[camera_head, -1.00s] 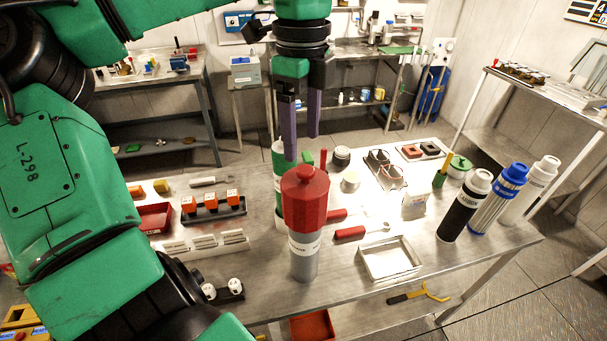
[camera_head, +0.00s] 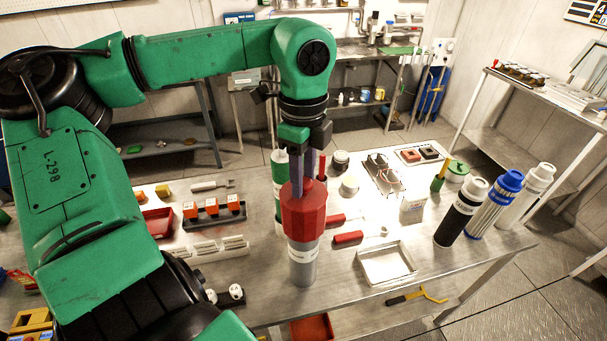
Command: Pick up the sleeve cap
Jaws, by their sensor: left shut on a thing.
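The sleeve cap is the red faceted cap (camera_head: 303,216), sitting upright on top of a grey cylinder (camera_head: 303,268) with a white label band near the table's front edge. My left gripper (camera_head: 306,183) points straight down from above. Its purple fingers are shut on the narrow knob at the top of the red cap, and the fingertips partly hide that knob. The cap shows no visible gap from the cylinder. My right gripper is not in view.
A green bottle (camera_head: 279,180) stands close behind the cap. A metal tray (camera_head: 387,263) lies to the right, with black (camera_head: 460,214), blue-capped (camera_head: 494,206) and white (camera_head: 526,197) canisters beyond. An orange-block rack (camera_head: 213,212) lies to the left.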

